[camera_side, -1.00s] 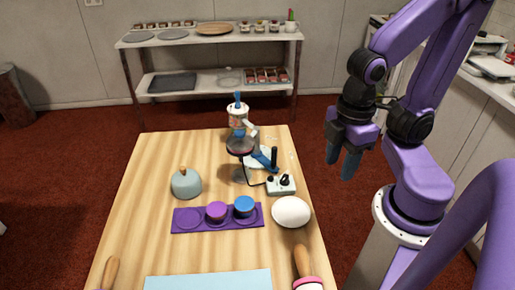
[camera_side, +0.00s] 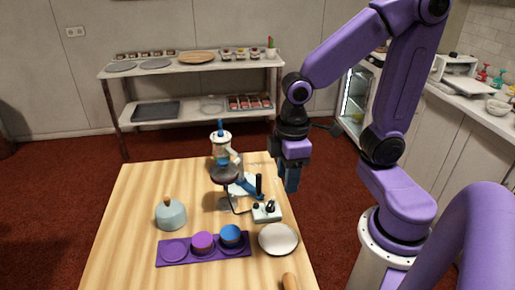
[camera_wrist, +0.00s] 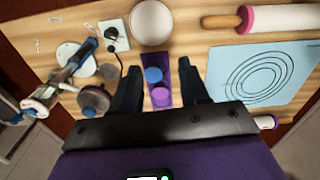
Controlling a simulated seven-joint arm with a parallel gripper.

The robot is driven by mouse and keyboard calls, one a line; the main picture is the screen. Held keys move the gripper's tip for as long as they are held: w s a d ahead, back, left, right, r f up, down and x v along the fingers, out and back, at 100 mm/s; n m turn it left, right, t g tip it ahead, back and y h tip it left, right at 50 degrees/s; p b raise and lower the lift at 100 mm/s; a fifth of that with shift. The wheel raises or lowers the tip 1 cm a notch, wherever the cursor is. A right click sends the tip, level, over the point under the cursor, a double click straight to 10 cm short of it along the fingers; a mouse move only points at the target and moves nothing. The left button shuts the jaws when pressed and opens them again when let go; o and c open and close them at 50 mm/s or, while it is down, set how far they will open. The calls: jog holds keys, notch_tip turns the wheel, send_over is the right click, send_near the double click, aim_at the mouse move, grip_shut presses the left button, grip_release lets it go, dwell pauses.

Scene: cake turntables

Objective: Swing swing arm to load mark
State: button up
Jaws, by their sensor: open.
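The swing arm (camera_side: 245,186) is a blue bar low on the turntable device, with an upright black handle (camera_side: 259,184) near its right end. In the wrist view the blue bar (camera_wrist: 83,52) lies at the left, partly over a pale disc. A dark round plate (camera_side: 225,174) sits above the bar, with a white and blue column (camera_side: 221,148) behind. I cannot make out which mark is the load mark; faint pale marks (camera_wrist: 55,19) lie on the tabletop. My gripper (camera_side: 290,180) is open and empty, raised to the right of the device and apart from the handle.
A control box (camera_side: 266,212) stands in front of the handle, with a white bowl (camera_side: 278,239) nearby. A purple tray (camera_side: 174,250) holds a purple and a blue cup. A grey-blue dome (camera_side: 170,214) stands left. The wooden table's (camera_side: 122,215) left side is clear.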

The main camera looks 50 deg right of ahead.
jog(key=w+d+f+m, duration=0.2)
jog(key=w+d+m, duration=0.15)
jog(key=w, duration=0.65)
jog(key=m, duration=0.3)
send_near(259, 174)
jog(key=shift+a+f, duration=0.15)
jog(key=shift+f, duration=4.35)
jog(key=shift+w+r, duration=0.1)
jog(key=c, duration=0.8)
